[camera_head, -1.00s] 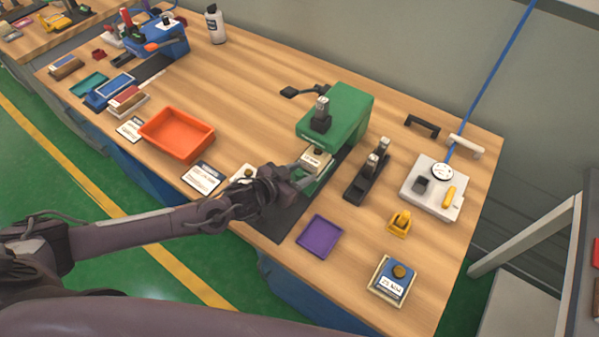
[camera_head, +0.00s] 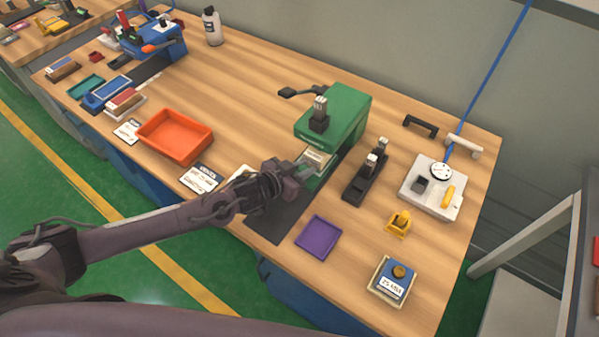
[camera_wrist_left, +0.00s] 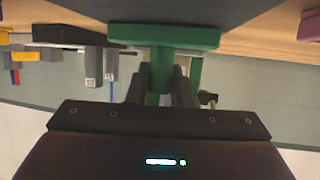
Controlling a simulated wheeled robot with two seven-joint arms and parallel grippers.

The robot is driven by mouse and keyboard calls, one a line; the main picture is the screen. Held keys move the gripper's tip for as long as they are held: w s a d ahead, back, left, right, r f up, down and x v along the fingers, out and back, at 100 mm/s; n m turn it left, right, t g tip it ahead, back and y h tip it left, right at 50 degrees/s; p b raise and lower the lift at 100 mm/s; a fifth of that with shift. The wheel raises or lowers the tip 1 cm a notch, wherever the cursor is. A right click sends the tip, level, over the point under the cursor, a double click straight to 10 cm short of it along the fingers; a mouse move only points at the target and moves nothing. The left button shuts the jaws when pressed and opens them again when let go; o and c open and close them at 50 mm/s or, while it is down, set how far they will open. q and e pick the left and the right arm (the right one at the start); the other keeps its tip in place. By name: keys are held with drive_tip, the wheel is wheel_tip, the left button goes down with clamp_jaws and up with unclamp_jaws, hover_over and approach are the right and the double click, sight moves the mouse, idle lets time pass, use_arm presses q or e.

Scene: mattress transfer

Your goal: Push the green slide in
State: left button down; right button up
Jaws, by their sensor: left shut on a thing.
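The green machine (camera_head: 333,115) stands on a dark mat (camera_head: 272,222) on the workbench. Its green slide (camera_head: 316,180) sticks out at the front and carries a pale block (camera_head: 317,160), whose rear is under the machine's head. My left gripper (camera_head: 303,171) is at the slide's front end. In the left wrist view the slide's green front plate and stem (camera_wrist_left: 162,38) show, and the jaws (camera_wrist_left: 161,86) are closed around the stem. The jaws partly hide the stem. My right gripper is in neither view.
An orange tray (camera_head: 176,137) lies to the left, and a purple tray (camera_head: 318,238) in front on the right. A black fixture (camera_head: 367,174) stands close to the machine's right. A blue-topped block (camera_head: 393,280) is near the right front edge.

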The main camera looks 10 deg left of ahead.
use_arm(q)
drive_tip(key=c, duration=1.3)
unclamp_jaws()
drive_tip(key=shift+w+r, duration=0.1)
drive_tip(key=shift+w, duration=0.05)
